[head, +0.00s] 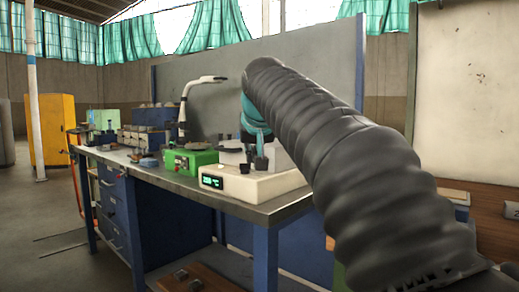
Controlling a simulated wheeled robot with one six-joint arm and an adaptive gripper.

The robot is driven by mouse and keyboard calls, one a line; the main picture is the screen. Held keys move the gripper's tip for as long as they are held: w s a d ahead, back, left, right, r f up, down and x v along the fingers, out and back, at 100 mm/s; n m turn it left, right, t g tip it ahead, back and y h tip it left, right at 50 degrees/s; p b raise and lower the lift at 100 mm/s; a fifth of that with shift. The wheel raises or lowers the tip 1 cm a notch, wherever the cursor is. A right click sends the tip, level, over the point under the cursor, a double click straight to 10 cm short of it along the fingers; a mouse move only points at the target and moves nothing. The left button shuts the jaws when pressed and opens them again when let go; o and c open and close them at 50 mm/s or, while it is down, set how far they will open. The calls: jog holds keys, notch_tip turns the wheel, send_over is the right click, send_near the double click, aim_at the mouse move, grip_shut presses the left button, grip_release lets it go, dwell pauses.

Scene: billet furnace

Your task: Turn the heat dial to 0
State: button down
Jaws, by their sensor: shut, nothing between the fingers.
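A low white unit (258,187) stands near the right end of the workbench. A small dark display (212,182) with green characters is on its left front; the characters are too small to read surely. I cannot make out the heat dial or its setting. My arm reaches in from the lower right and hides the unit's right side. My gripper (255,165) points down, its dark fingertips just above or at the unit's top. It is shut and holds nothing. I cannot tell whether it touches the unit.
A green box (190,159) stands left of the white unit, with a white lamp arm (184,105) above it. The blue workbench (172,182) carries several boxes farther left. A grey panel (225,85) rises behind. A yellow cabinet (52,128) stands at far left.

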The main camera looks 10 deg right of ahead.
aim_at(249, 169)
jog(key=x, duration=0.5)
jog(key=shift+w+d+f, duration=0.1)
jog(key=shift+f, duration=0.05)
jog(key=w, duration=0.3)
jog(key=shift+d, duration=0.15)
jog(key=shift+w, duration=0.65)
jog(key=shift+d, duration=0.25)
jog(key=shift+s+a+n, duration=0.1)
jog(key=shift+a+n, duration=0.2)
jog(key=shift+a, duration=0.1)
jog(key=shift+d+y, duration=0.4)
jog(key=shift+d, duration=0.05)
jog(key=shift+n, duration=0.3)
